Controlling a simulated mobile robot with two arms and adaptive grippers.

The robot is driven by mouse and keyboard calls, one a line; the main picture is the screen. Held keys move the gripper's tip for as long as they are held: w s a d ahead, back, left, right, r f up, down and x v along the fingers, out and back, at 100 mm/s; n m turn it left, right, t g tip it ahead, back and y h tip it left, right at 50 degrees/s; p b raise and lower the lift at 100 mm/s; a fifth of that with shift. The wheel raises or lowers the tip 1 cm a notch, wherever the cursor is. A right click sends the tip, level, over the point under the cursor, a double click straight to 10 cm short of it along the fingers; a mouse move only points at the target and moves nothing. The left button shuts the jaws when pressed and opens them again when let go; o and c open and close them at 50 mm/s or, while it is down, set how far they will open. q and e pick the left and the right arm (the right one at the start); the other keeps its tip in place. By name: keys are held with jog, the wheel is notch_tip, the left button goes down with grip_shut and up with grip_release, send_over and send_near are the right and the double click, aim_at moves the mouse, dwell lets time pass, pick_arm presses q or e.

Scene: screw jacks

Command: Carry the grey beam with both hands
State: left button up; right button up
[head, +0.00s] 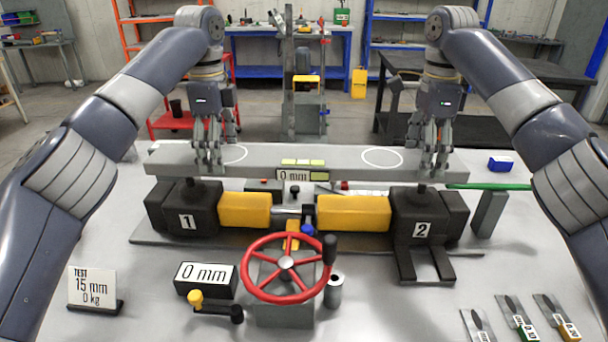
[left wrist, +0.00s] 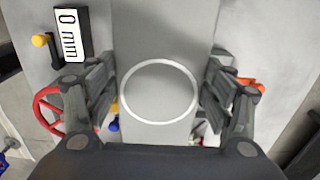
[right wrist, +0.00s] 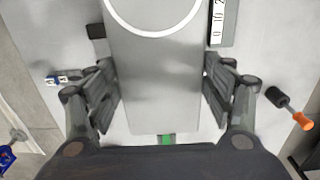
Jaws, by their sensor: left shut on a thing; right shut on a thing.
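The long grey beam (head: 335,155) lies level across the head view, with a white ring near each end. My left gripper (head: 210,160) is shut on its left part, and my right gripper (head: 427,162) is shut on its right part. In the left wrist view the beam (left wrist: 160,40) runs between the fingers, with a ring between them. In the right wrist view the beam (right wrist: 155,85) also lies between the fingers. Black jack 1 (head: 187,205) and jack 2 (head: 424,212) stand below it. I cannot tell whether the beam touches their tops.
A red handwheel (head: 287,264) stands in front of the beam, beside a 0 mm display (head: 205,275). A test sign (head: 92,288) is at front left. A green bar on a grey block (head: 489,213) stands right of jack 2. Feeler tags (head: 520,318) lie at front right.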

pick_arm(q)
jog(key=shift+d, duration=0.1)
jog(key=o, duration=1.7)
jog(key=shift+f, duration=0.2)
pick_arm(e)
jog(key=o, duration=1.7)
jog(key=shift+f, duration=0.25)
pick_arm(q)
jog(key=o, duration=0.4)
jog(key=shift+s+r, duration=0.1)
pick_arm(e)
jog(key=o, duration=0.4)
jog(key=shift+s+r, duration=0.1)
pick_arm(q)
jog(key=shift+s+r, duration=0.15)
jog(key=shift+s, duration=0.05)
pick_arm(e)
jog(key=shift+s+r, duration=0.15)
jog(key=shift+s, duration=0.05)
pick_arm(q)
jog(key=shift+w, duration=0.15)
pick_arm(e)
jog(key=shift+w, duration=0.15)
